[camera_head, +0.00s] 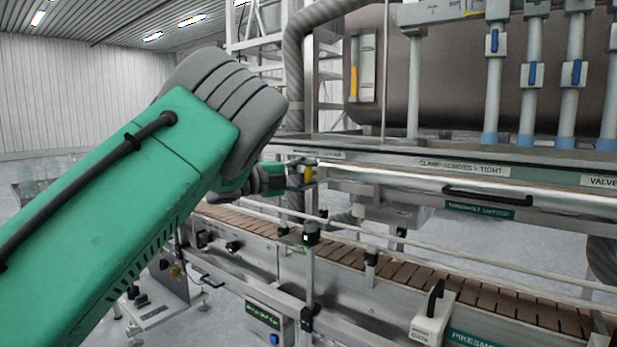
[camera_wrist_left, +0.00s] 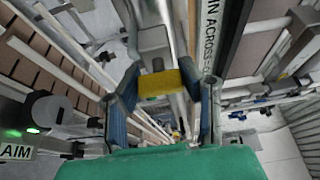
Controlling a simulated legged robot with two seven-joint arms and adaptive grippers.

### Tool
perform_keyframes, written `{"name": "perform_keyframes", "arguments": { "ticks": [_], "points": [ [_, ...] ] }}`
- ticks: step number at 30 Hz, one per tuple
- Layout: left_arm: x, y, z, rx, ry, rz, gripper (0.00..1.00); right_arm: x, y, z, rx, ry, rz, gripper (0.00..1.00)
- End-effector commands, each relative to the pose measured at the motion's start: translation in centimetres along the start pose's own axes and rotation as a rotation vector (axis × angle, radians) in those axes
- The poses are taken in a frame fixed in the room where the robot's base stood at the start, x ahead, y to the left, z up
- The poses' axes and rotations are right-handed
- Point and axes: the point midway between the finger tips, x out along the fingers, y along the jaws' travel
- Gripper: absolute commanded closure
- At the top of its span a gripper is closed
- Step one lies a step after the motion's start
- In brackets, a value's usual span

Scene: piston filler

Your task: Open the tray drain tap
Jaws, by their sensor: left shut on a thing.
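The tray drain tap shows a yellow handle (camera_head: 308,174) under the left part of the filler's steel tray edge. In the left wrist view the yellow handle (camera_wrist_left: 157,84) lies crosswise between my fingers, in front of a grey valve body. My left gripper (camera_head: 299,173) reaches the handle from the left, and its two fingers (camera_wrist_left: 168,83) stand on either side of it, shut on it. My forearm covers the left part of the head view. I cannot tell how far the tap is turned. My right gripper is in neither view.
A brown slatted conveyor (camera_head: 360,258) with rails and brackets runs below the tap. A black bar handle (camera_head: 487,195) sits on the tray front at right. Filling tubes with blue-handled valves (camera_head: 533,74) hang above. A ribbed grey hose (camera_head: 294,75) stands behind my gripper.

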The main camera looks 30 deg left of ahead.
Motion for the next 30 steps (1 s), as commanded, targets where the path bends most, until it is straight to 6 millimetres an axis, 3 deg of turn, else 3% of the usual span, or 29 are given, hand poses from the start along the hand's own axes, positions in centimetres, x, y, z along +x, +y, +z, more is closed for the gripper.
{"name": "perform_keyframes", "arguments": {
  "ticks": [1,3,14,30],
  "points": [
    [0.1,0.8,-0.3,-0.007,0.008,0.014,0.60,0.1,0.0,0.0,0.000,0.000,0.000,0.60],
    [0.1,0.8,-0.3,-0.007,0.007,0.012,0.45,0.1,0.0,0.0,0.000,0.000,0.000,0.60],
    [-0.5,0.4,0.0,-0.005,0.003,0.005,0.45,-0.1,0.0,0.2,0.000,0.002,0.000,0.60],
    [-10.2,0.6,0.1,-0.006,0.002,0.008,0.45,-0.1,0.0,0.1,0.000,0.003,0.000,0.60]
  ]
}}
